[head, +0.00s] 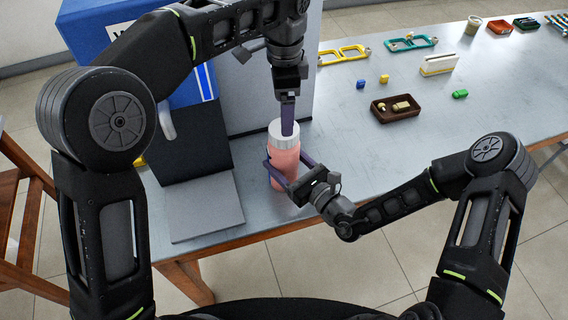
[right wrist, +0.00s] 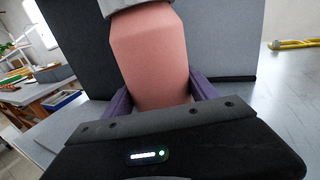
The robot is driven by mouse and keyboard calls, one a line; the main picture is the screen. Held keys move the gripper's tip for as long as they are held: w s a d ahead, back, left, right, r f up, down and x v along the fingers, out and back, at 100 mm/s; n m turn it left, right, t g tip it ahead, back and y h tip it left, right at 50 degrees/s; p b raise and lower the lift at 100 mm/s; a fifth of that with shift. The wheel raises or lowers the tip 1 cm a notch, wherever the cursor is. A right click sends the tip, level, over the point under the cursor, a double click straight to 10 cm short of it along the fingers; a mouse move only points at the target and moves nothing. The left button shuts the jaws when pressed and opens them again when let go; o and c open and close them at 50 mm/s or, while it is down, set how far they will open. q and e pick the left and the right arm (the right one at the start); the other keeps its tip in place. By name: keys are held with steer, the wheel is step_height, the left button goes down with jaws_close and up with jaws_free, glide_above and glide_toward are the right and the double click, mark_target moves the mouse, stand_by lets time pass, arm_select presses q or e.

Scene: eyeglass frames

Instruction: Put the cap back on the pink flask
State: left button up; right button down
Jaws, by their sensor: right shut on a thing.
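The pink flask (head: 284,168) stands upright near the front edge of the table. The grey-white cap (head: 284,133) sits at the flask's top; whether it is seated fully I cannot tell. My right gripper (head: 282,172) is shut around the flask's body from the front right. The right wrist view shows the flask (right wrist: 152,60) between my purple fingers, with the lower edge of the cap (right wrist: 120,5) above it. My left gripper (head: 288,128) points straight down at the cap from above. Its fingers are seen edge-on and overlap the cap's top, so their opening is hidden.
A blue and grey machine (head: 195,150) with a grey base plate stands just left of the flask. A brown tray (head: 397,110) with small parts, yellow frames (head: 344,55) and teal frames (head: 410,43) lie further right.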

mark_target(293, 169)
stand_by(0.3)
steer(key=shift+c, duration=0.8)
jaws_free()
steer(key=shift+s+d, duration=0.1)
steer(key=b+v, duration=0.1)
steer(key=v, duration=0.5)
steer(key=shift+s+d+f, duration=0.1)
steer(key=shift+s+d, duration=0.4)
steer(key=shift+s, duration=0.1)
